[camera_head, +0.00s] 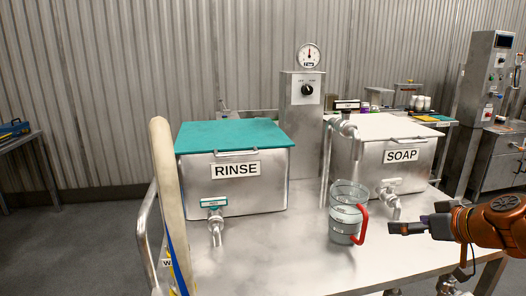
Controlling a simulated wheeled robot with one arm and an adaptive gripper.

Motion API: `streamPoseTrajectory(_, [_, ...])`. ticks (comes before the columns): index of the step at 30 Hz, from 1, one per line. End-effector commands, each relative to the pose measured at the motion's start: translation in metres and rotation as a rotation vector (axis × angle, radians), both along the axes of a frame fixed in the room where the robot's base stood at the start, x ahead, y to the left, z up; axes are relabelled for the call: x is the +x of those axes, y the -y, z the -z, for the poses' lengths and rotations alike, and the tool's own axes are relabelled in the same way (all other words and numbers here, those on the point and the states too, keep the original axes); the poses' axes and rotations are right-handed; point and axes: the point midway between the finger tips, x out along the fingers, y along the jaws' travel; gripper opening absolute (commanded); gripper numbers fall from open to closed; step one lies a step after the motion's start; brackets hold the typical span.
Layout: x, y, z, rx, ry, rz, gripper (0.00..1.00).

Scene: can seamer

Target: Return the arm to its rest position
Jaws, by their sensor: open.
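My gripper (408,224) is at the right of the view, dark-fingered on an orange arm (490,222). It is open and points left toward a clear measuring jug (345,205) with a red handle (361,224). A gap shows between the fingers and the jug's handle, and nothing is seen in the jaws. The jug stands upright on the steel table (275,255), below a metal spout (350,135).
A RINSE tank (235,185) with a teal lid and tap stands left on the table. A SOAP tank (405,155) with a tap (390,190) stands behind my gripper. A gauge post (303,110) rises between them. The table's front middle is clear.

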Motion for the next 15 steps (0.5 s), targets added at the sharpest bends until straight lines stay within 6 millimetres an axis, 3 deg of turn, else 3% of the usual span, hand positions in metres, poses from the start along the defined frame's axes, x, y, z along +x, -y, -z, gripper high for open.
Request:
streamPoseTrajectory(5, [-0.013,-0.067,0.023,0.02,-0.151,-0.093,1.0])
streamPoseTrajectory(8, [-0.036,-0.117,0.046,0.024,-0.296,-0.147,1.0])
streamPoseTrajectory(12, [-0.085,-0.172,0.084,0.001,-0.541,-0.179,1.0])
streamPoseTrajectory(15, [-0.128,-0.194,0.108,-0.039,-0.713,-0.16,1.0])
